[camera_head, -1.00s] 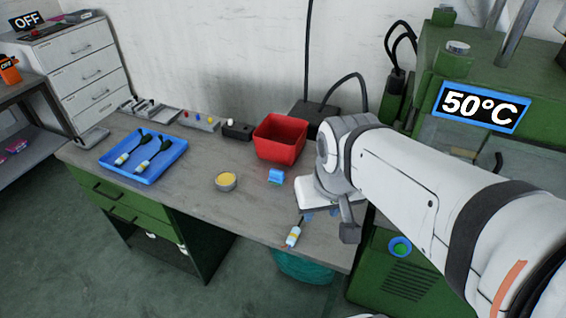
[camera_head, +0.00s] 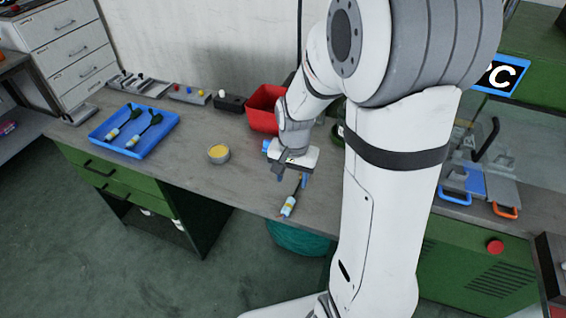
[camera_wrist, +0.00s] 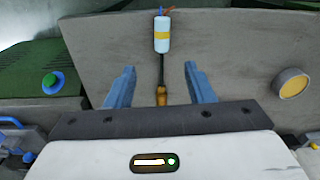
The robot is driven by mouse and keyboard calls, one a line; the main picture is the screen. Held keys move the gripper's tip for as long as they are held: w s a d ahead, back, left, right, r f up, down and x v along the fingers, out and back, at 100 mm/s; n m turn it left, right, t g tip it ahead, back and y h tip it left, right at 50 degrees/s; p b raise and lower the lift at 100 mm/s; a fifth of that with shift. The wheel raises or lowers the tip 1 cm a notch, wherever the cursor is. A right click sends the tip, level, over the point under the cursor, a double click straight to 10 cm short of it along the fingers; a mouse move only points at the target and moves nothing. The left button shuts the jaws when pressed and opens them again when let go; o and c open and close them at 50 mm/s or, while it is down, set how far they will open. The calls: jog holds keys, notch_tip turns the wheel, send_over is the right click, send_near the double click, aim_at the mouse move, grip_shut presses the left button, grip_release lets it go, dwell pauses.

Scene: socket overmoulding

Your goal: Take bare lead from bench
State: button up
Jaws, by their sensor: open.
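The bare lead (camera_head: 288,207) lies on the grey bench (camera_head: 233,193) near its front edge. It has a white and pale blue body with a yellow band and a thin dark cable. In the wrist view the lead (camera_wrist: 161,36) points toward my gripper, and its copper-brown end shows close to my palm. My gripper (camera_head: 281,182) is above the bench, just behind the lead's body. In the wrist view my gripper (camera_wrist: 159,76) is open, with its blue fingers on either side of the cable, not touching it.
A blue tray (camera_head: 95,135) with two dark-ended leads stands at left. A yellow-filled round tin (camera_head: 218,154) and a red bin (camera_head: 262,107) are on the bench. A teal bin (camera_head: 295,238) stands below the front edge. A green machine (camera_head: 470,262) is at right.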

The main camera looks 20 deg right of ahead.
jog(key=m, duration=0.1)
send_over(289, 201)
jog(key=f, duration=0.6)
jog(key=shift+w+d+f, duration=0.1)
jog(key=shift+d+f, duration=0.1)
jog(key=shift+f, duration=0.05)
jog(key=shift+a+f+p, duration=0.15)
jog(key=shift+f+p, duration=0.15)
jog(key=shift+f, duration=2.15)
jog(key=shift+c, duration=0.6)
grip_shut()
